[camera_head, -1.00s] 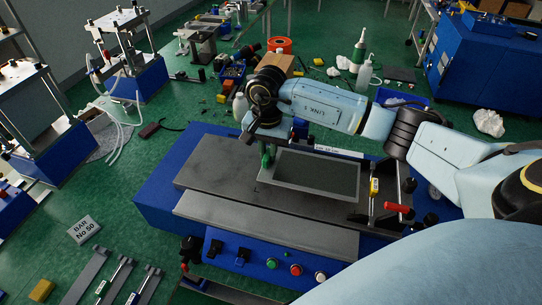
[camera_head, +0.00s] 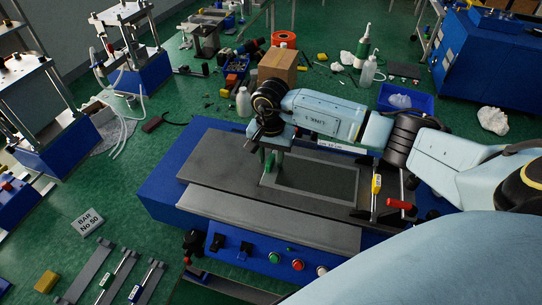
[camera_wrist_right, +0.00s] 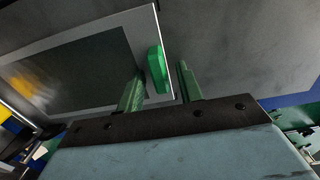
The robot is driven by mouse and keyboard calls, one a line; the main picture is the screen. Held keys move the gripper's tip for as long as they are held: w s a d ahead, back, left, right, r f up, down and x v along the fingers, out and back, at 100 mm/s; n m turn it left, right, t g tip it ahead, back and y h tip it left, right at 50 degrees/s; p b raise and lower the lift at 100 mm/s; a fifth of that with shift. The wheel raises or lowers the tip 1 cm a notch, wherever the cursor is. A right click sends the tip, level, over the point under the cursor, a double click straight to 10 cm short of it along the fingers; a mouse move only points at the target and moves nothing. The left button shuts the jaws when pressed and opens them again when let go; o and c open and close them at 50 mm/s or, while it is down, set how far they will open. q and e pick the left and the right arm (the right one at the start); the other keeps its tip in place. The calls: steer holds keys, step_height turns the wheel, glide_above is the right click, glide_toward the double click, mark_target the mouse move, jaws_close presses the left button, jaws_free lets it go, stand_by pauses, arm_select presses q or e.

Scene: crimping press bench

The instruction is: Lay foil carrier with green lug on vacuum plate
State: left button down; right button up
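The foil carrier (camera_head: 312,187), a thin grey frame around a dark see-through window, lies flat on the dark grey plate (camera_head: 215,158) of the blue press bench, as far as I can tell. Its green lug (camera_head: 269,163) is at the left edge of the frame, partly hidden below my right gripper (camera_head: 272,157). In the right wrist view, the lug (camera_wrist_right: 157,70) stands between the two green fingers of the right gripper (camera_wrist_right: 161,78). A gap shows between the lug and the right finger, so the gripper is open around it. My left gripper is out of view.
A red-handled clamp (camera_head: 400,204) and a yellow-labelled part (camera_head: 376,184) stand at the carrier's right end. Buttons (camera_head: 297,265) line the blue front panel. A cardboard box (camera_head: 278,65) and a white bottle (camera_head: 243,101) stand behind. The plate's left part is clear.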

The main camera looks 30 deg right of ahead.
steer(key=shift+r, duration=0.25)
step_height(320, 180, up, 12)
steer(key=b, duration=0.2)
steer(key=shift+f, duration=0.15)
stand_by(0.5)
